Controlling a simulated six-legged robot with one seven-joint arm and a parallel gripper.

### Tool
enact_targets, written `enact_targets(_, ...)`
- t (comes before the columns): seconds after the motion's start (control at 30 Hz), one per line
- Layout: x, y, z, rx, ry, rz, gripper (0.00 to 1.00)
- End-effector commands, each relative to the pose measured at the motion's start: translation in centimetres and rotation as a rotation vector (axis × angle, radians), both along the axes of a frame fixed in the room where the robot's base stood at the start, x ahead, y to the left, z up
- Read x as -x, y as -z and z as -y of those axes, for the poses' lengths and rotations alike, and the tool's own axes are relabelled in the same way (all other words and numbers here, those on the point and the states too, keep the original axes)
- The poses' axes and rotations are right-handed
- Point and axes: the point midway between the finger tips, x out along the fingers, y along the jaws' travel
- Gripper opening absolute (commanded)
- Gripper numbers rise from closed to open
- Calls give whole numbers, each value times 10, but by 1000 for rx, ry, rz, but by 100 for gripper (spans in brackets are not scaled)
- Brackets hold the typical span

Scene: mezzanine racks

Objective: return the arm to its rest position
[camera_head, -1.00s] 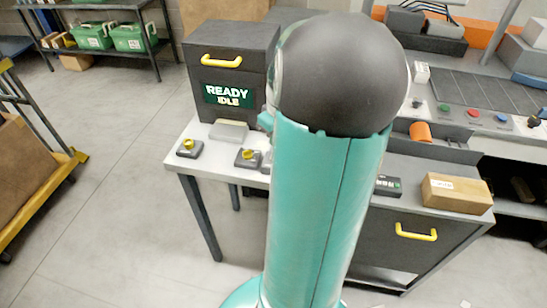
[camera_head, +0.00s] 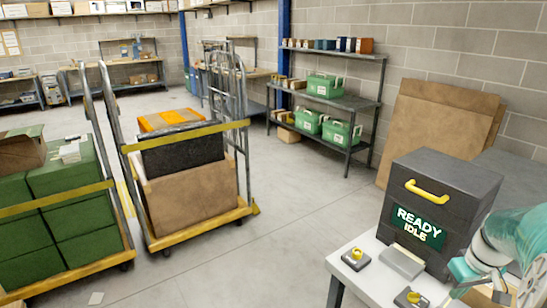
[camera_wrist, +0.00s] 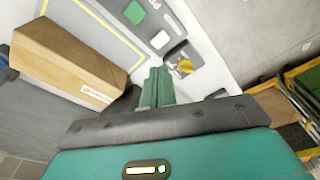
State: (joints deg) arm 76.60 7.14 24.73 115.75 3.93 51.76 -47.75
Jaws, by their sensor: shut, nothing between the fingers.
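My arm shows at the lower right edge of the head view, a teal link (camera_head: 521,240) in front of the grey bench equipment; most of it lies outside the picture. In the wrist view my gripper (camera_wrist: 155,78) has its two teal fingers together, with nothing between them.
A dark cabinet (camera_head: 440,181) reading "READY IDLE" stands on a white-topped bench (camera_head: 347,285). A cardboard box (camera_wrist: 70,60) is close to my gripper. Carts with a brown carton (camera_head: 195,192) and green crates (camera_head: 72,207) stand left.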

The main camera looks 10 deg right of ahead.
Motion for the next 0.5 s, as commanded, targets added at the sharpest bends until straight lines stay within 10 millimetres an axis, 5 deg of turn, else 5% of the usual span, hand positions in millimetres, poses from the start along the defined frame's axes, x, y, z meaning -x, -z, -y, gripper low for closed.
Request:
enact_targets(0.17,-15,-13,-30,33,-19,-7,0)
enact_targets(0.5,-42,-59,-154,134,-53,35,0)
